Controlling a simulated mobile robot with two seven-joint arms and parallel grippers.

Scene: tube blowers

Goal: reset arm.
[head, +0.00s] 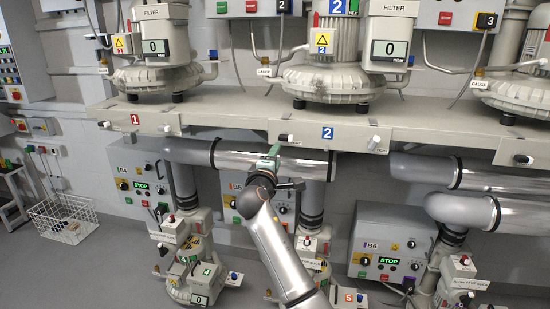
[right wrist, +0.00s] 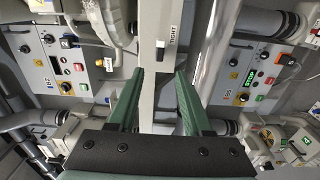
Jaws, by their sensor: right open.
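My right arm reaches up from the bottom of the head view. My right gripper (head: 272,153) is green and sits just below the front edge of the shelf (head: 225,122), left of the blue 2 plate. In the right wrist view its two green fingers (right wrist: 160,73) are apart with nothing held between them. Beyond the fingertips is a pale beam with a TIGHT label (right wrist: 172,36). I cannot tell how far the fingertips are from it. My left gripper is not in view.
Blowers (head: 333,82) stand on the shelf. Small knobs stick out of its front edge, one (head: 287,138) close to my gripper. Silver pipes (head: 240,160) run below it. Control box B6 (head: 390,247) is lower right. A wire basket (head: 62,218) sits on open floor at left.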

